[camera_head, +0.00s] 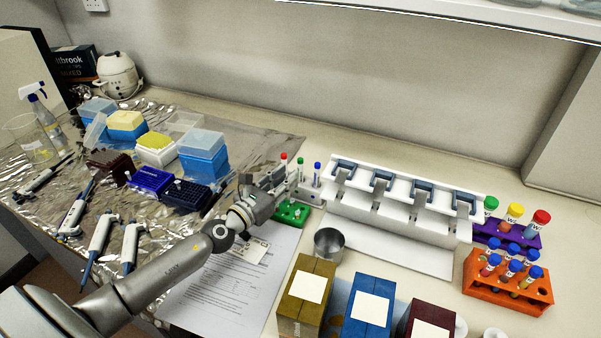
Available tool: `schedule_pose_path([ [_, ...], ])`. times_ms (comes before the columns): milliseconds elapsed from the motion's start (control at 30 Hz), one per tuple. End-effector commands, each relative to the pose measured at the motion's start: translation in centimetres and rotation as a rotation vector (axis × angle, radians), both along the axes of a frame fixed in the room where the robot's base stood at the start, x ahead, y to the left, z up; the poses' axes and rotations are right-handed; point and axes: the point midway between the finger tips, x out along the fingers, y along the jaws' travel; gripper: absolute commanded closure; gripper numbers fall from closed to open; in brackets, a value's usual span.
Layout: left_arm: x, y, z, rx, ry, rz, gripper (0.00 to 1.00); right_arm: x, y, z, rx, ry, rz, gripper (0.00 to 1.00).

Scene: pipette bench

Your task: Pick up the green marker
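The green marker (300,161) stands upright between a red-capped marker (284,157) and a blue-capped marker (317,168), in a grey holder (312,195) at the middle of the bench. Only its green cap and a little below show clearly. My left gripper (288,180) reaches in from the left, with its fingertips close to the holder and the lower part of the green marker. The picture is too small to show whether the fingers touch the marker or how far apart they are. My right gripper is not in view.
A green rack (292,212) sits just below the gripper. A white pipette stand (400,205) is to the right, with a metal cup (328,243) and several boxes (306,290) in front. Orange (500,285) and purple tube racks (520,238) stand far right.

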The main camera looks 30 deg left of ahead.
Motion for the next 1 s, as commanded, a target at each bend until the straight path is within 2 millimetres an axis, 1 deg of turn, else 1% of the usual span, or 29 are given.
schedule_pose_path([
  [67,0.7,-0.1,0.1,-0.001,-0.001,0.001,0.75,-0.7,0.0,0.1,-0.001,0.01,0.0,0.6],
  [167,1.1,-0.3,0.1,-0.001,-0.001,0.0,0.75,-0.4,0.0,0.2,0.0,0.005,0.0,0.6],
  [267,1.7,-0.4,0.2,-0.003,0.0,0.001,0.75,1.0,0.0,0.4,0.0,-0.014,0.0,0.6],
  [367,2.9,-0.7,0.5,-0.003,-0.002,0.001,0.75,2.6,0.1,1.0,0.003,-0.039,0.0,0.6],
  [467,4.3,-1.1,0.6,-0.004,-0.002,0.001,0.75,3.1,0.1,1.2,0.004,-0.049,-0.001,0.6],
  [633,5.9,-1.3,0.3,-0.003,-0.001,0.0,0.75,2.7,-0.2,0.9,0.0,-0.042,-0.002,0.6],
  [900,6.1,-1.4,0.3,-0.003,0.001,0.0,0.75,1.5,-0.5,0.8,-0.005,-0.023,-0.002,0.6],
  [933,6.1,-1.4,0.3,-0.003,0.001,0.0,0.76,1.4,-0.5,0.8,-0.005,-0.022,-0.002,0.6],
  [1000,6.1,-1.4,0.3,-0.003,0.001,0.0,0.85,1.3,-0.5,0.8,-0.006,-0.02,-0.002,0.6],
])
